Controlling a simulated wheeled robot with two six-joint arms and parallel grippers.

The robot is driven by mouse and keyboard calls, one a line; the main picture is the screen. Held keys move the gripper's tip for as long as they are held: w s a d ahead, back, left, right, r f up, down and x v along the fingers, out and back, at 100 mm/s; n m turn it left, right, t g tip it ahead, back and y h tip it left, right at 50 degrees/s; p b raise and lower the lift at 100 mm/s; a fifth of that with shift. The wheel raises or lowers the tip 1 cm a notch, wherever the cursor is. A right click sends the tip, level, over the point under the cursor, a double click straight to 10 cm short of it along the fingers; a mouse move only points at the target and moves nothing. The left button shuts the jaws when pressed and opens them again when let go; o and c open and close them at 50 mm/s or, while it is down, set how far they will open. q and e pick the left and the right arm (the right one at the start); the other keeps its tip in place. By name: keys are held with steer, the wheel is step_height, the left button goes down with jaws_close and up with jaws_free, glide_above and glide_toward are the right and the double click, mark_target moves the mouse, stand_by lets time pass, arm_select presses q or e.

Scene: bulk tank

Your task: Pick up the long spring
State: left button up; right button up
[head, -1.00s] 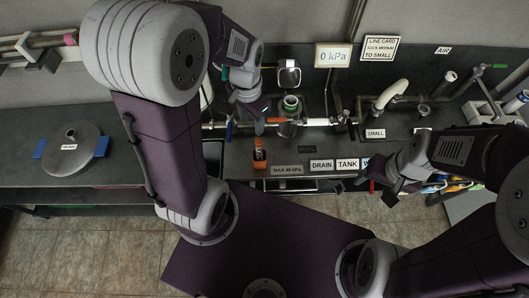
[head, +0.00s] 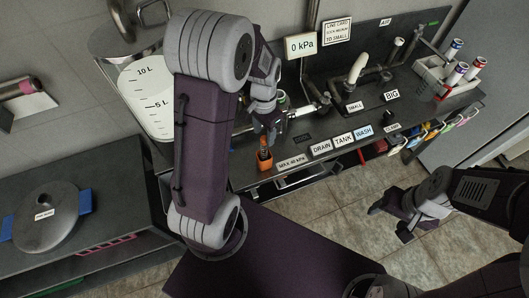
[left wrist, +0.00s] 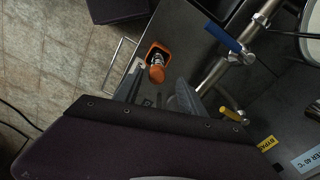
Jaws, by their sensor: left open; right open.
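I cannot make out a long spring for certain in either view. My right gripper (head: 389,222) is open and empty, above the tiled floor at the right, away from the bench.
A round grey lid (head: 48,222) lies on the left bench. Pipes and a blue-handled valve (left wrist: 228,38) flank the left gripper.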

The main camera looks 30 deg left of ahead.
mark_target(265, 144)
arm_select(q)
steer(key=f, duration=0.5)
steer(key=shift+s+d, duration=0.2)
steer(key=shift+d, duration=0.05)
steer(key=shift+f, duration=0.3)
jaws_close()
stand_by(0.9)
